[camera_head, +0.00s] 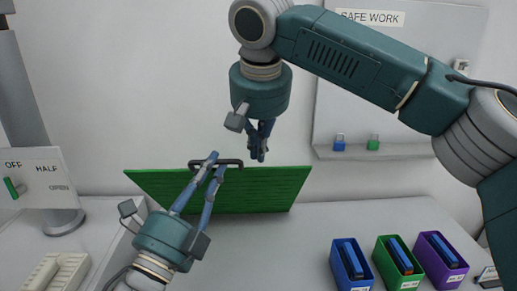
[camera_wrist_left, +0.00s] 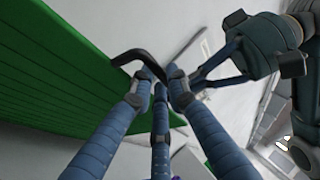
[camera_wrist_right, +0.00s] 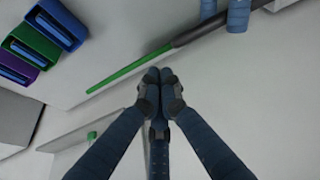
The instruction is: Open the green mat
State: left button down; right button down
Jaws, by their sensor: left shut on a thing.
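The green mat (camera_head: 250,198) is a slatted panel that stands tilted up near the back wall, with a black handle (camera_head: 232,162) at its top edge. My left gripper (camera_head: 212,165) is shut on the handle, and its fingers hide part of the mat. In the left wrist view the handle (camera_wrist_left: 130,57) runs into the closed fingertips (camera_wrist_left: 158,78), beside the mat (camera_wrist_left: 70,75). My right gripper (camera_head: 259,152) is shut and empty, pointing down just right of the handle. In the right wrist view the mat (camera_wrist_right: 130,69) shows nearly edge-on beyond the right fingertips (camera_wrist_right: 152,80).
Blue (camera_head: 338,268), green (camera_head: 387,270) and purple (camera_head: 436,268) bins stand at the front right. A sign reading OFF, HALF, OPEN (camera_head: 42,178) with a green lever is at the left. A cream rack (camera_head: 60,270) lies at the front left. A SAFE WORK board (camera_head: 400,85) hangs behind.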

aim_at(259, 169)
jog(key=shift+s+a+f, duration=0.1)
jog(key=shift+s+f, duration=0.35)
jog(key=shift+s, duration=0.15)
jog(key=shift+s+a+f, duration=0.1)
jog(key=shift+s+f, duration=0.3)
jog(key=shift+s, duration=0.2)
pick_arm(q)
jog(key=shift+s+r, duration=0.1)
jog(key=shift+r, duration=0.1)
pick_arm(e)
jog(key=shift+s+d, duration=0.15)
jog(key=shift+d, duration=0.05)
pick_arm(q)
jog(key=c, duration=1.7)
grip_release()
pick_arm(e)
jog(key=shift+t, duration=0.3)
pick_arm(q)
jog(key=shift+o, duration=0.2)
jog(key=shift+s, duration=0.1)
pick_arm(e)
jog(key=shift+r, duration=0.1)
pick_arm(q)
jog(key=shift+f, duration=0.1)
